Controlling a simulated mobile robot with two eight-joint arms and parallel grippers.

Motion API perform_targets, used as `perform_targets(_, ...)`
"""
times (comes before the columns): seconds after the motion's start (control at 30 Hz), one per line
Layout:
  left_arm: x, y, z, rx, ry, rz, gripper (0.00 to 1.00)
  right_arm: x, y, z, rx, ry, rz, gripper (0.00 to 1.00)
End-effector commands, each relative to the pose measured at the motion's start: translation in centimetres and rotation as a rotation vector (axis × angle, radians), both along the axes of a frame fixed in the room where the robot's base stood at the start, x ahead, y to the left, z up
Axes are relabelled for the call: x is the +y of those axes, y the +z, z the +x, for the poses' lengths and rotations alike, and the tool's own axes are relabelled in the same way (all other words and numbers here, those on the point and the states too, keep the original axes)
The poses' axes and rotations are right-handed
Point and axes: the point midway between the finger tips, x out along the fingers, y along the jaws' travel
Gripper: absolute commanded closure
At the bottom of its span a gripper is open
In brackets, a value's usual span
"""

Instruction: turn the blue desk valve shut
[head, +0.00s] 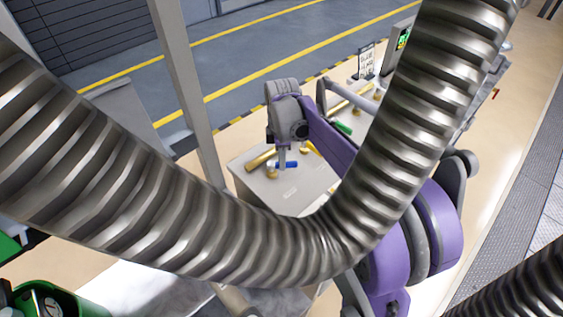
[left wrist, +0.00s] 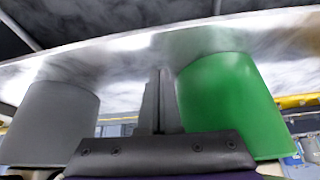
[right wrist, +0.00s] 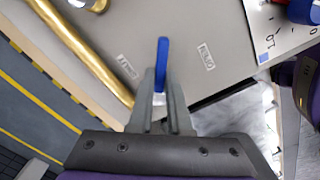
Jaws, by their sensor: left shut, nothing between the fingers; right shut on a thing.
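The blue valve handle (head: 288,165) is on the grey desk box, beside brass pipework, in the head view. My right gripper (head: 282,164) is at it. In the right wrist view the blue handle (right wrist: 162,58) stands up between the fingertips of my right gripper (right wrist: 160,84), which is shut on it. The handle points away from the gripper, between two small white labels whose text I cannot read. My left gripper (left wrist: 160,98) shows only in the left wrist view, shut and empty, between a grey cylinder and a green one.
A large ribbed metal hose (head: 300,250) crosses the head view and hides much of it. A brass pipe (right wrist: 80,45) runs beside the handle. A green handle (head: 342,128) is farther along the desk. A green cylinder (left wrist: 228,105) and a grey cylinder (left wrist: 48,122) flank my left gripper.

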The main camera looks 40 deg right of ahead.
Motion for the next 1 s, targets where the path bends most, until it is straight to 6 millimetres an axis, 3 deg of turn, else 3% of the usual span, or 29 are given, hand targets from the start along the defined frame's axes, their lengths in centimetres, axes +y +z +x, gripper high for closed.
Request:
perform_targets(0.5,0.0,-0.5,-0.2,0.004,0.0,0.0,1.0,-0.5,0.0,1.3,-0.001,0.455,0.0,1.0)
perform_targets(1.0,0.0,-0.6,-0.2,0.004,0.0,0.0,1.0,-0.5,0.1,1.9,-0.001,0.662,-0.002,1.0)
